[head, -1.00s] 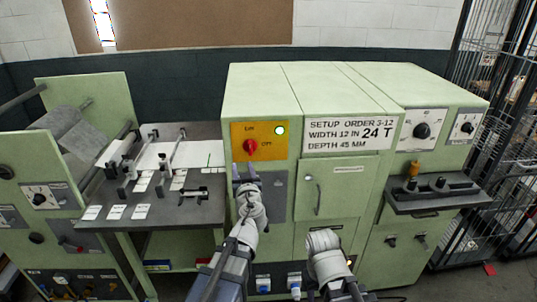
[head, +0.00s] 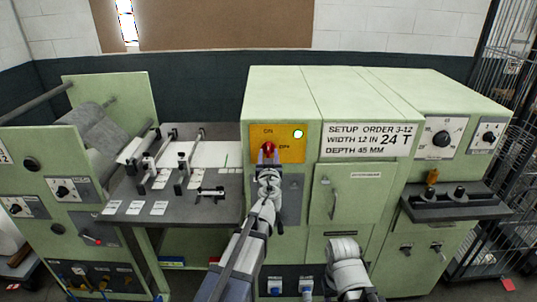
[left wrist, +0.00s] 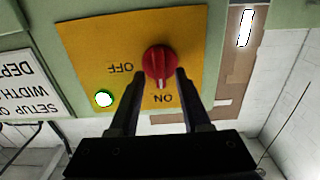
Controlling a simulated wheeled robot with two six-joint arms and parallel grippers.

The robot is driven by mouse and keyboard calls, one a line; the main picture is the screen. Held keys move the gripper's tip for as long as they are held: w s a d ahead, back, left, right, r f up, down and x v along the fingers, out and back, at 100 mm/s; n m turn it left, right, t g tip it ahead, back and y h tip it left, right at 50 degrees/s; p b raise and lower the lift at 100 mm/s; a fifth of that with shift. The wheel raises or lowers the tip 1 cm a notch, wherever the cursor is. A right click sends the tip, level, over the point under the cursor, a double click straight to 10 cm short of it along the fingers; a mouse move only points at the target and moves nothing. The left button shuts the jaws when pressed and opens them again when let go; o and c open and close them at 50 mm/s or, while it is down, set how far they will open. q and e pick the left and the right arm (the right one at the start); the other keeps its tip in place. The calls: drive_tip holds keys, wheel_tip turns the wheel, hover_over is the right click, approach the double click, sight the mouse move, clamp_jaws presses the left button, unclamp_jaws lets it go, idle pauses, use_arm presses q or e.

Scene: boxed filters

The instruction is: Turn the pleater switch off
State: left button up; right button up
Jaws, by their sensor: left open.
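The pleater switch is a red rotary knob (head: 267,148) on a yellow plate (head: 292,157) on the green machine's front. In the left wrist view, which is upside down, the red knob (left wrist: 160,62) has its white mark towards the word ON. A green lamp (left wrist: 104,98) on the plate is lit; it also shows in the head view (head: 298,134). My left gripper (left wrist: 157,75) is open, its two fingers on either side of the knob's near edge. Contact cannot be told. In the head view the left gripper (head: 268,158) partly covers the knob. My right gripper does not show.
A setup sign (head: 367,140) is right of the switch plate. A grey worktable (head: 180,208) with white cards and small fixtures stands left. A dark shelf (head: 455,204) juts out at the right, near a wire cage (head: 495,235). My right arm hangs low in front.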

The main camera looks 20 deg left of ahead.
use_arm(q)
drive_tip(key=shift+w+a, duration=0.1)
drive_tip(key=shift+w, duration=0.4)
clamp_jaws()
